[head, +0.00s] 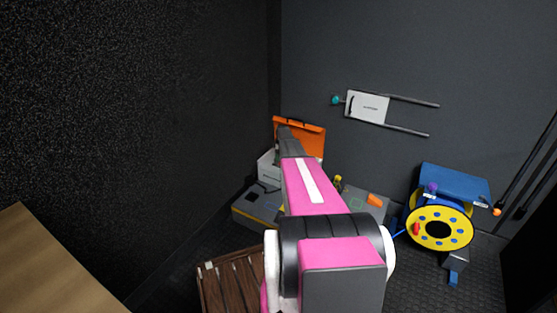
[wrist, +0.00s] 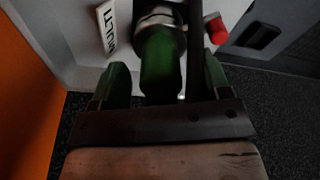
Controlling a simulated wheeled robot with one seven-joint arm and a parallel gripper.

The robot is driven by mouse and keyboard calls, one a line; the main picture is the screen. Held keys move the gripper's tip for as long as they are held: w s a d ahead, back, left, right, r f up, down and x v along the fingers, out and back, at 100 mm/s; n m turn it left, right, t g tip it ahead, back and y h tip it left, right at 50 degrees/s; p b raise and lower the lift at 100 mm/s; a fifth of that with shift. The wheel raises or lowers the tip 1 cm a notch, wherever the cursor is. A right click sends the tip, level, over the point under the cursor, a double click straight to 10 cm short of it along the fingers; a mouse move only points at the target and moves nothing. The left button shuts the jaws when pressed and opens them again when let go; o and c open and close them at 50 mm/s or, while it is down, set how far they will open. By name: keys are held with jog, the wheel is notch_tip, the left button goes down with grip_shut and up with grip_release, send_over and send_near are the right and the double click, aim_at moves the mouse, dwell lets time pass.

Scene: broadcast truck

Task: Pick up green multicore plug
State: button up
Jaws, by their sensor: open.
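The green multicore plug (wrist: 160,68) shows in the wrist view as a green cylinder with a metal collar at its far end, against a white box (wrist: 75,30) with a label ending in "ULTI". My gripper (wrist: 163,78) is open, with one finger on each side of the plug. I cannot tell whether either finger touches it. In the head view my pink and grey arm reaches toward a white box (head: 267,170) beside an orange case (head: 311,133). The arm hides the plug and most of the gripper there.
A red knob-like part (wrist: 217,30) sits close to the right finger. An orange panel (wrist: 28,110) is at the left. In the head view are a yellow cable drum (head: 416,238), a grey case (head: 249,210), a slatted wooden crate (head: 213,288) and a wall bracket (head: 368,107).

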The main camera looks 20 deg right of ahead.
jog(key=c, duration=0.9)
